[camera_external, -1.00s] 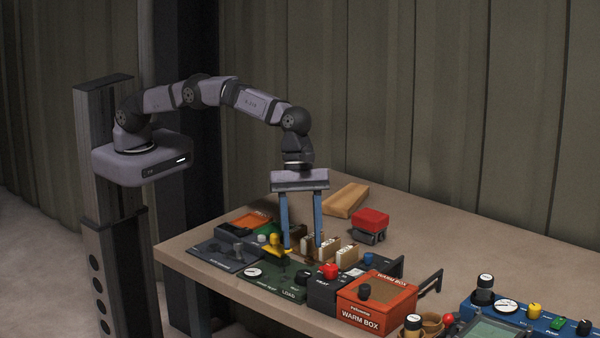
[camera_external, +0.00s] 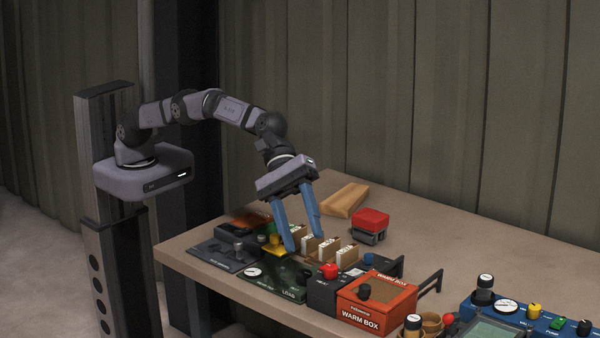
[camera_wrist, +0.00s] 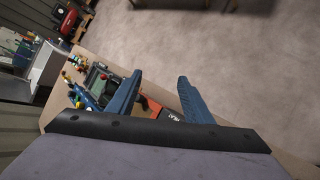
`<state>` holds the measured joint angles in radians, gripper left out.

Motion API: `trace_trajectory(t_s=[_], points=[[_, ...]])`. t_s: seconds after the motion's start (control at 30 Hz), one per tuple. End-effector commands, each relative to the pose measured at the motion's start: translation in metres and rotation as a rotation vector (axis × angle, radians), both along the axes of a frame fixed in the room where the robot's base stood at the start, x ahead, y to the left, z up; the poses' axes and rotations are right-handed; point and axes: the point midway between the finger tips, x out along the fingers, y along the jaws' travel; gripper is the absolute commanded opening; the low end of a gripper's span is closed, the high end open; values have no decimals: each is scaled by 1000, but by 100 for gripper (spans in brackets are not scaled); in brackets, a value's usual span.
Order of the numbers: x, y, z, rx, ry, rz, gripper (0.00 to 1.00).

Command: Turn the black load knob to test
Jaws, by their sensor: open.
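The dark green panel marked "Loads" (camera_external: 270,289) lies near the table's front edge, with a white dial on it. A small black knob (camera_external: 303,276) shows at its right part, dark and partly blurred; its pointer setting cannot be read. My gripper (camera_external: 304,243) is open and tilted, its blue fingers apart above and behind the panel, near the row of white-faced blocks. The fingers look empty. In the wrist view my gripper (camera_wrist: 160,76) also shows open; the load knob cannot be made out there.
White-faced blocks (camera_external: 327,250) stand just right of the fingers. A red knob (camera_external: 328,270), an orange warm box (camera_external: 375,304) and a grey panel (camera_external: 222,256) flank the green panel. A red-topped block (camera_external: 371,220) and wooden block (camera_external: 345,200) lie behind. Open tabletop is at the right rear.

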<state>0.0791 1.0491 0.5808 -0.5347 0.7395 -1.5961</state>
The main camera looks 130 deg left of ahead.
Motion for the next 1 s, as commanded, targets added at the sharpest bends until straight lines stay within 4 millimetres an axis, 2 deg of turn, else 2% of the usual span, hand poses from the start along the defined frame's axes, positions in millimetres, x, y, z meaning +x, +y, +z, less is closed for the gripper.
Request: trace_trajectory(t_s=[0.03, 0.2, 0.33, 0.5, 0.6, 0.77, 1.0], points=[[9, -17, -1, 34, -104, -44, 46], [34, -53, 28, 206, -456, -114, 46], [44, -66, 46, 383, -676, -96, 46], [44, -66, 61, 671, -864, -10, 46], [37, -59, 64, 870, -909, 57, 46], [15, -42, 53, 1211, -868, 154, 46], [-40, -10, 18, 1702, -567, 199, 46]])
